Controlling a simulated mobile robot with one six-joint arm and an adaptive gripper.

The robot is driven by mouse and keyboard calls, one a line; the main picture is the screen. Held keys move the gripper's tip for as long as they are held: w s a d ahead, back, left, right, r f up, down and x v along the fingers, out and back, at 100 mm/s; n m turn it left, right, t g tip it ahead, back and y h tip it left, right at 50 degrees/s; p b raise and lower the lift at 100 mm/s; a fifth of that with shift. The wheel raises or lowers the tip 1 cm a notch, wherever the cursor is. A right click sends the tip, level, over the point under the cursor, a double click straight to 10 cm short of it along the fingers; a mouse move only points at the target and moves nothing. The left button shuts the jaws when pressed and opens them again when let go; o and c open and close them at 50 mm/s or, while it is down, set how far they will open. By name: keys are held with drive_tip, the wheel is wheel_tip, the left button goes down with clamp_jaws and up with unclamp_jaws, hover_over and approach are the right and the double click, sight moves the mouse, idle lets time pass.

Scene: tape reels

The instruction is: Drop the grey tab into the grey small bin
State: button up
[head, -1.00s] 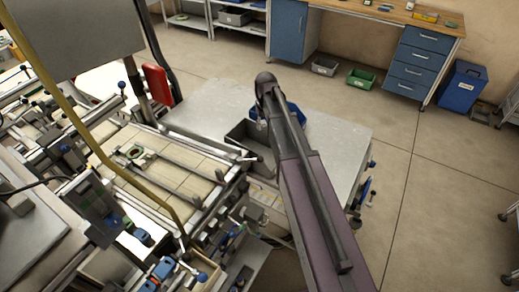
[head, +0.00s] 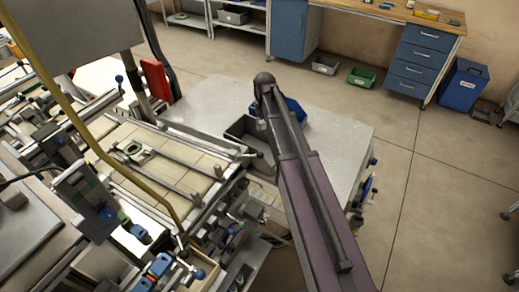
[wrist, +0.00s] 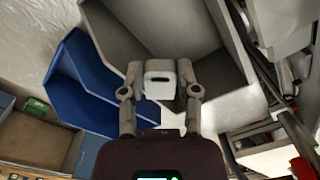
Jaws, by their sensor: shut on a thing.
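My gripper (wrist: 160,84) is shut on a pale grey tab (wrist: 159,72), a small rounded block with a dark slot, held between the two fingertips in the wrist view. A grey open bin (wrist: 205,22) lies just beyond the tab, with its interior facing the camera. In the head view this grey bin (head: 239,129) stands on the metal table, partly hidden by my arm. My gripper is over the bin area there, mostly hidden by the arm. Whether the tab is inside the bin's rim cannot be told.
A blue bin (wrist: 88,88) sits beside the grey bin, also in the head view (head: 295,112). A grey bin (head: 325,66) and a green bin (head: 361,78) stand on the floor by the workbench. Machinery fills the left. The table (head: 340,135) is clear at the right.

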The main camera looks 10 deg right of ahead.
drive_tip(key=shift+f+b, duration=1.45)
drive_tip(key=shift+f, duration=0.35)
drive_tip(key=o, duration=0.8)
drive_tip(key=shift+r, duration=0.25)
wheel_tip(320, 180, up, 6)
drive_tip(key=p, duration=0.6)
drive_tip(key=shift+f, duration=0.15)
drive_tip(key=s+d+f+b, duration=0.1)
drive_tip(key=s+d, duration=0.4)
drive_tip(key=d, duration=0.3)
drive_tip(key=s+d+f+b, duration=0.1)
drive_tip(key=s+d, duration=0.3)
drive_tip(key=d, duration=0.4)
drive_tip(key=shift+s+d+f+b, duration=0.3)
drive_tip(key=shift+s+f, duration=0.05)
drive_tip(key=shift+s, duration=0.05)
